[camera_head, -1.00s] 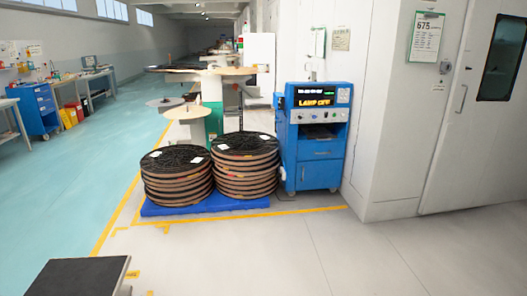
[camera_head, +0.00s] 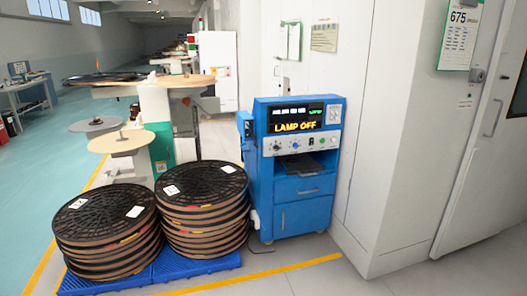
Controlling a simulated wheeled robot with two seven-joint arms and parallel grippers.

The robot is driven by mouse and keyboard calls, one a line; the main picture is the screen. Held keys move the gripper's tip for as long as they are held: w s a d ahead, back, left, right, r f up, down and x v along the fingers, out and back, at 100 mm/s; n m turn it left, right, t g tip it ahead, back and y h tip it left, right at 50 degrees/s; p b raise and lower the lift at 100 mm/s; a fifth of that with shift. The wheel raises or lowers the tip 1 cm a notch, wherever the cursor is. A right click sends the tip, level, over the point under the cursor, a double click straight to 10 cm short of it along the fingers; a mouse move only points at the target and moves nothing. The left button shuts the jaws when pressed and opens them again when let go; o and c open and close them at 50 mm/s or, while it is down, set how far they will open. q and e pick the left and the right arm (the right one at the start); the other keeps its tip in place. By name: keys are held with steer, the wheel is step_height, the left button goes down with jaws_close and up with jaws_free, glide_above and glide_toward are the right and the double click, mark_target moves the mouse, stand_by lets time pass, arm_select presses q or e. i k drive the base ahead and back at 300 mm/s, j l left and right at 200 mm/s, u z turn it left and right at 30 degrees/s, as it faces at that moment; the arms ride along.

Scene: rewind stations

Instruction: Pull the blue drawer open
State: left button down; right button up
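The blue drawer (camera_head: 303,188) is in the blue wheeled cabinet (camera_head: 262,195), right of the picture's middle. It looks shut, with its front flush and a small light handle across it. Above it is an open shelf bay with a dark item inside, and below it is a cabinet door (camera_head: 304,215) with an upright handle. The cabinet's top panel has a display (camera_head: 295,127) reading LAMP OFF, with knobs under it. Neither of my grippers shows in the head view.
Two stacks of reels, a left one (camera_head: 105,232) and a right one (camera_head: 203,208), stand on a blue pallet (camera_head: 195,266) left of the cabinet. A white wall (camera_head: 385,150) and a door stand close on the right. Pale floor in front of the cabinet is clear, crossed by a yellow line.

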mark_target(298, 189)
steer(key=i+l+z, duration=0.1)
steer(key=i+z, duration=0.3)
steer(key=i, duration=0.4)
steer(key=i+j+z, duration=0.1)
steer(key=i+z, duration=0.25)
steer(key=i, duration=0.4)
